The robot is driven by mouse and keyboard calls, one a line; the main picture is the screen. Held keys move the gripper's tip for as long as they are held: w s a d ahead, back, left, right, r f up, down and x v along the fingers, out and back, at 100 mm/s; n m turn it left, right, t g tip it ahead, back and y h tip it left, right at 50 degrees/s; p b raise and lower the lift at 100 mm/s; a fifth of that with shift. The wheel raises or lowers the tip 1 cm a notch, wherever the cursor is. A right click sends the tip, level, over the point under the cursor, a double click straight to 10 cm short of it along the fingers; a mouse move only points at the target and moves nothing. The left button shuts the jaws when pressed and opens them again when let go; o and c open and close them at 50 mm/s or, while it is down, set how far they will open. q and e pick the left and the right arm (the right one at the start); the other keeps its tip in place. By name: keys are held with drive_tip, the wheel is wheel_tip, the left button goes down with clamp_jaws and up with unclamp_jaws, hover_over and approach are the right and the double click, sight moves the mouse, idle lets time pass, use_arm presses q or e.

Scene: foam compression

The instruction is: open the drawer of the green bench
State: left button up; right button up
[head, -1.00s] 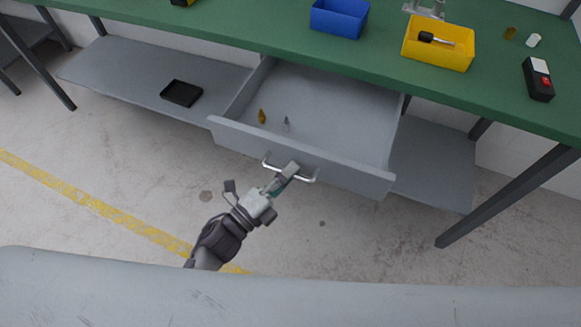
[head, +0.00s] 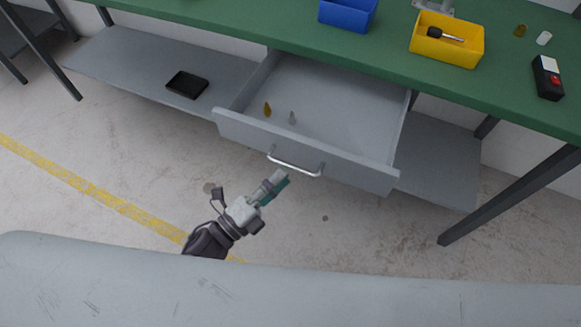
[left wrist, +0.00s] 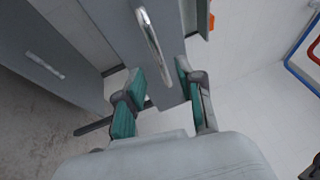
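The green bench (head: 250,24) has a grey drawer (head: 300,146) that stands pulled out, its inside showing. A silver bar handle (head: 295,164) is on its front. My left gripper (head: 279,183) is in front of and below the handle, apart from it in the head view. In the left wrist view my left gripper (left wrist: 160,85) has its teal-padded fingers spread and empty, with a silver handle (left wrist: 150,40) just beyond the fingertips. My right gripper is in neither view.
In the drawer are a brown piece (head: 267,109) and a small grey piece (head: 292,117). A blue bin (head: 347,14), a yellow bin (head: 446,48) and a black device (head: 548,78) are on the bench. A black tray (head: 187,84) is on the lower shelf (head: 130,62). Floor before the drawer is clear.

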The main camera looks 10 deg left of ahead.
use_arm(q)
drive_tip(key=v, duration=0.7)
drive_tip(key=shift+a+f, duration=0.1)
drive_tip(key=s+a+f+n+g+y, duration=0.1)
drive_tip(key=a+f+n+y, duration=0.3)
drive_tip(key=f, duration=0.5)
drive_tip(key=s+a+f+n+g+y+p, duration=0.1)
drive_tip(key=a+f+n+g+y, duration=0.15)
drive_tip(key=f+n, duration=0.45)
drive_tip(key=s+a+f+n+g+y, duration=0.1)
drive_tip(key=a+f+n+y, duration=0.2)
drive_tip(key=f, duration=0.8)
drive_tip(key=s+a+f+n+g+y, duration=0.1)
drive_tip(key=s+f+n+g, duration=0.3)
drive_tip(key=s+f, duration=0.4)
drive_tip(key=s+a+f+n+g+y, duration=0.2)
drive_tip(key=s+f+n+g, duration=0.3)
drive_tip(key=s, duration=1)
wheel_tip(320, 180, down, 3)
drive_tip(key=shift+s+f+n+y+p, duration=0.15)
drive_tip(key=shift+f+n+y+p, duration=0.2)
drive_tip(key=shift+n, duration=0.45)
